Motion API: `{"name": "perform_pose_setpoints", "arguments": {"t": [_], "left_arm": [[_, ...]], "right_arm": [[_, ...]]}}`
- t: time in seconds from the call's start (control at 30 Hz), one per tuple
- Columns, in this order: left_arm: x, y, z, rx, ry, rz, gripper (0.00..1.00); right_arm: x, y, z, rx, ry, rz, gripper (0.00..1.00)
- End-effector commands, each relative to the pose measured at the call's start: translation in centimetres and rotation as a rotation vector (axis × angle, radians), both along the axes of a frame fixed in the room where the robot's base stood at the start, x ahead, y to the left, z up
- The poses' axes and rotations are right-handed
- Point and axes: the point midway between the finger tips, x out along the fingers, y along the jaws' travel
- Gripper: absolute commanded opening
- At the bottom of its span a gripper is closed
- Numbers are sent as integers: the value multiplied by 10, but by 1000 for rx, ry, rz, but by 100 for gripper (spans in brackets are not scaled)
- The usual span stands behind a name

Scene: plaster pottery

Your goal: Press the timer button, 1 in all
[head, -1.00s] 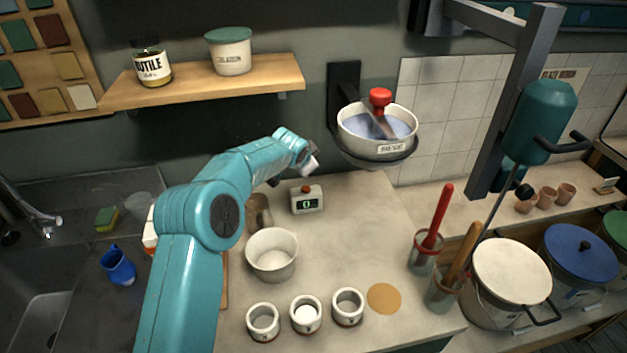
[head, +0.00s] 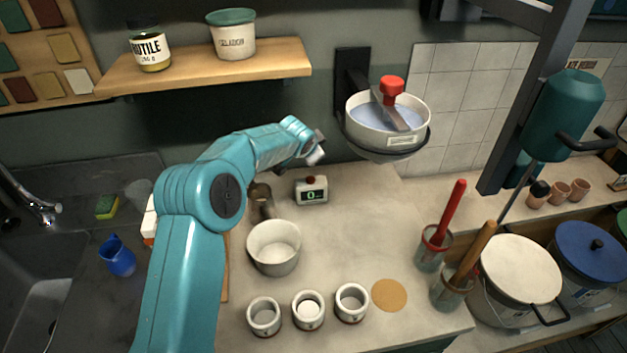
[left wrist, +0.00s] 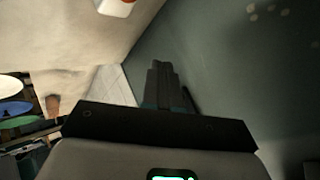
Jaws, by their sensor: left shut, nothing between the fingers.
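The timer (head: 311,191) is a small pale box with a dark face, a green 0 and a red button (head: 310,180) on top. It stands upright on the bench behind the large white bowl. My left gripper (head: 318,153) is above and just behind the timer, apart from it. In the left wrist view its dark fingers (left wrist: 163,82) are together with nothing between them. A pale corner with a red spot, seemingly the timer (left wrist: 117,5), is cut off at that view's top edge. My right gripper is not in view.
A white bowl (head: 273,248) and several small cups stand in front of the timer. A brown cylinder (head: 262,201) is left of it. A wall-mounted basin (head: 386,126) with a red knob hangs at right. The bench right of the timer is clear.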

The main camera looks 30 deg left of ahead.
Motion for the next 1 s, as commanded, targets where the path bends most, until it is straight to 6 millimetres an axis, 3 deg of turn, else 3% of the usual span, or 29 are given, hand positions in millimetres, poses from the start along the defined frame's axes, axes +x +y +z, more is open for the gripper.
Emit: {"name": "perform_pose_setpoints", "arguments": {"t": [0.43, 1.0], "left_arm": [[3, 2, -68, 0, -1, 3, 0], [2, 3, -74, 0, -1, 3, 0]], "right_arm": [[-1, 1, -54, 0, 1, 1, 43], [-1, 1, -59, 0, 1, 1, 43]]}}
